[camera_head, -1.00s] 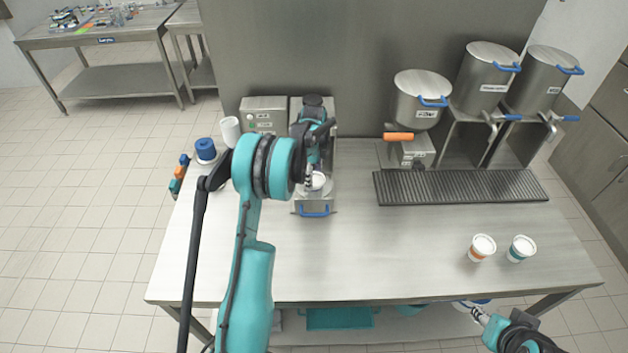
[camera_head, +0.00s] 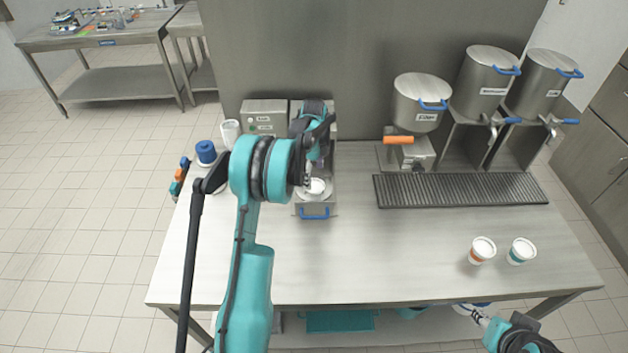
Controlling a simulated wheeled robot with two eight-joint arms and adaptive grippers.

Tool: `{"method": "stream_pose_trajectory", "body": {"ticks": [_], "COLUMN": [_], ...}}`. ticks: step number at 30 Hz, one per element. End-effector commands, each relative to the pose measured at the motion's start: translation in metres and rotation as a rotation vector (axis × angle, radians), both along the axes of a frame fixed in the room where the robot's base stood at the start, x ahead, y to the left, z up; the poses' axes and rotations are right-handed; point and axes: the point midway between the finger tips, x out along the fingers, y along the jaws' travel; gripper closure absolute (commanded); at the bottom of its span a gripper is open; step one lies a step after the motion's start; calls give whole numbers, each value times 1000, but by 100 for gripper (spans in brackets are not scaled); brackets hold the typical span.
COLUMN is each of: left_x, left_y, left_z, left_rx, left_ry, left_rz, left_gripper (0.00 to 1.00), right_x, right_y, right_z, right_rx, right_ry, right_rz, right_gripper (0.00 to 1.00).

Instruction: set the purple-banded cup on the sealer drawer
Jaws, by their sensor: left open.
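A white-topped cup (camera_head: 317,187) stands in the round holder of the sealer drawer (camera_head: 315,205), which is pulled out toward the table front. Its band is hidden, so I cannot see a purple colour. My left gripper (camera_head: 308,183) is open at the cup's left side, partly hidden by my own arm; I cannot tell if it touches the cup. The sealer (camera_head: 264,116) stands behind, partly covered by my arm. My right gripper (camera_head: 477,316) is low at the bottom right, below the table's front edge; its jaws are too small to read.
An orange-banded cup (camera_head: 482,250) and a teal-banded cup (camera_head: 521,251) stand at the right front. A drip grate (camera_head: 460,189) lies below the steel dispensers (camera_head: 421,101). A blue roll (camera_head: 206,152) and a white cylinder (camera_head: 231,132) stand left. The middle front is clear.

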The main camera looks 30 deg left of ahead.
Motion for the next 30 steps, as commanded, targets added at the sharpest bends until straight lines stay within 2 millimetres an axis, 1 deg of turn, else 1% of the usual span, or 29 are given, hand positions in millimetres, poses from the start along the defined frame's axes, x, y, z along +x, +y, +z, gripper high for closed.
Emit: {"method": "stream_pose_trajectory", "body": {"ticks": [1, 6, 9, 14, 17, 20, 21, 23, 24, 26, 27, 29, 30], "left_x": [0, 0, 0, -1, -7, -22, -31, -47, -60, -79, -92, -113, -128], "left_y": [0, 0, 0, -2, -12, -35, -46, -65, -77, -95, -106, -122, -133], "left_z": [14, 50, 65, 80, 96, 122, 134, 153, 163, 177, 185, 193, 198], "left_rx": [0, 0, 0, 1, 6, 15, 16, 14, 10, -3, -13, -36, -54], "left_ry": [0, 0, 0, -3, -21, -68, -92, -134, -163, -207, -236, -277, -304], "left_rz": [0, 0, 0, 6, 50, 152, 208, 299, 363, 458, 520, 614, 676], "left_gripper": [17, 17, 17, 17, 17, 17, 17, 17, 17, 17, 17, 17, 17], "right_x": [0, 0, 0, 0, 0, 0, 0, 0, 0, 0, 0, 0, 0], "right_y": [0, 0, 0, 0, 0, 0, 0, 0, 0, 0, 0, 0, 0], "right_z": [3, 8, 9, 10, 10, 10, 10, 10, 10, 10, 10, 10, 10], "right_rx": [0, 0, 0, 0, 0, 0, 0, 0, 0, 0, 0, 0, 0], "right_ry": [0, 0, 0, 0, 0, 0, 0, 0, 0, 0, 0, 0, 0], "right_rz": [0, 0, 0, 0, 0, 0, 0, 0, 0, 0, 0, 0, 0], "right_gripper": [60, 60, 60, 60, 60, 60, 60, 60, 60, 60, 60, 60, 60]}}
